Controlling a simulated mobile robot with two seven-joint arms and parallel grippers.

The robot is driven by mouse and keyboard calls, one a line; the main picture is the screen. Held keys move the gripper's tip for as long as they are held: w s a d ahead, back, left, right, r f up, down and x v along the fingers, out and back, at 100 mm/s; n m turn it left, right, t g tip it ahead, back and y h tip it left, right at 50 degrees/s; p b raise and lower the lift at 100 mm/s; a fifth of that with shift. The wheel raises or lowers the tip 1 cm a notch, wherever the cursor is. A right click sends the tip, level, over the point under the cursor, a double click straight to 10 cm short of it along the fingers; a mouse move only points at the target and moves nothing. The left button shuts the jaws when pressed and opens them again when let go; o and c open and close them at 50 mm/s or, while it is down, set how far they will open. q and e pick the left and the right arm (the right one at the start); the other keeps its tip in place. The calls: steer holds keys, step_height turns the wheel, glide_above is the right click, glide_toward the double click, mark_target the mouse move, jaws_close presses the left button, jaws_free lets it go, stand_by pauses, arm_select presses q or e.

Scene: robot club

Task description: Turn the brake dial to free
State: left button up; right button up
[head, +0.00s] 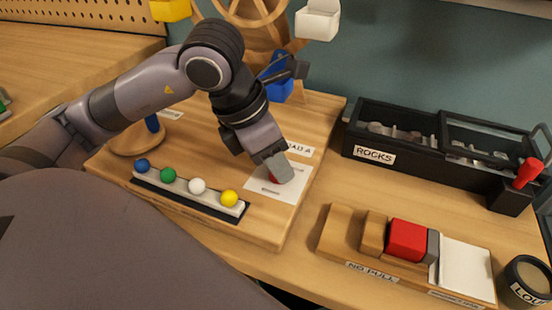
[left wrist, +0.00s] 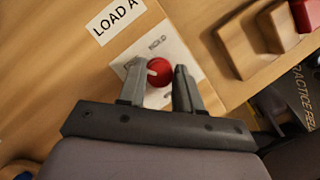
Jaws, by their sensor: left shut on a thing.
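The brake dial is a round red knob (left wrist: 160,71) with a white mark on its left side in the left wrist view. It sits on a white plate (left wrist: 187,48) with the word HOLD printed beyond it; other print on the plate is hidden or too small to read. In the head view the plate (head: 257,184) lies at the right front of the wooden board, and my gripper covers most of the dial. My left gripper (head: 279,170) points down, its two fingers one on each side of the dial, shut on it.
Blue, green, white and yellow balls sit on a rack (head: 187,191) left of the plate. A wooden wheel with coloured buckets stands behind my arm. A black ROCKS bin (head: 430,150) is at the right, and a NO PULL block (head: 340,236) with a red piece (head: 407,239) is in front.

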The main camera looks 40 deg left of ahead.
stand_by(0.4)
arm_select(q)
steer(key=o, duration=1)
steer(key=p+v, duration=0.1)
steer(key=v, duration=0.6)
steer(key=shift+p, duration=0.35)
steer(key=shift+r, duration=0.1)
